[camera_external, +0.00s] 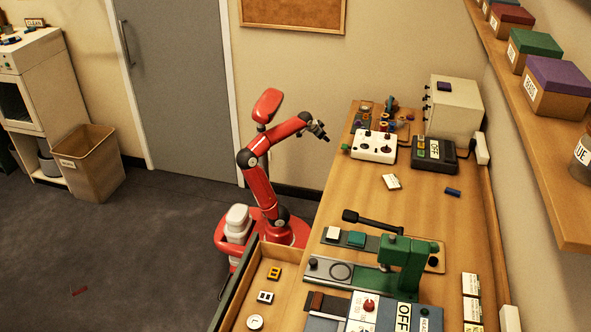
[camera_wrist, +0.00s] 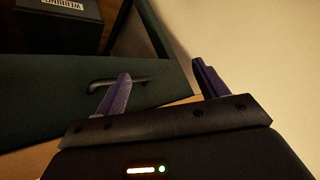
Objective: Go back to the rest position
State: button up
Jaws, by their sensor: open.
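My gripper (camera_external: 319,131) is at the end of my red arm, raised in the air to the left of the wooden table (camera_external: 411,198), near its far end. It is apart from the table and everything on it. In the wrist view my gripper (camera_wrist: 162,88) shows two purple fingers spread wide with nothing between them. Behind the fingers is a dark green panel with a metal handle (camera_wrist: 118,82). A dark box labelled WEBBING (camera_wrist: 62,22) shows beyond the panel.
A green press (camera_external: 408,262) stands nearer. An open drawer (camera_external: 266,262) juts out at the front left. The floor left of my base is mostly clear.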

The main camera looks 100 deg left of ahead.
jog(key=s+d+f+m+h+p, duration=0.1)
jog(key=s+d+f+m+h, duration=0.1)
jog(key=d+f+m, duration=0.45)
jog(key=w+d+f+t+h, duration=0.1)
jog(key=w+d+f, duration=0.1)
jog(key=w+d, duration=0.4)
jog(key=w+d+f+t+h, duration=0.15)
jog(key=w+d, duration=0.25)
jog(key=d, duration=0.5)
jog(key=d+f+m+h, duration=0.1)
jog(key=d+f, duration=0.1)
jog(key=d, duration=0.6)
jog(key=d+f+m+h, duration=0.1)
jog(key=d+f+h, duration=0.1)
jog(key=d, duration=0.6)
jog(key=shift+w+f+g+p, duration=0.3)
jog(key=shift+w+f+g, duration=0.1)
jog(key=shift+f, duration=0.45)
jog(key=shift+a, duration=0.1)
jog(key=shift+c, duration=0.3)
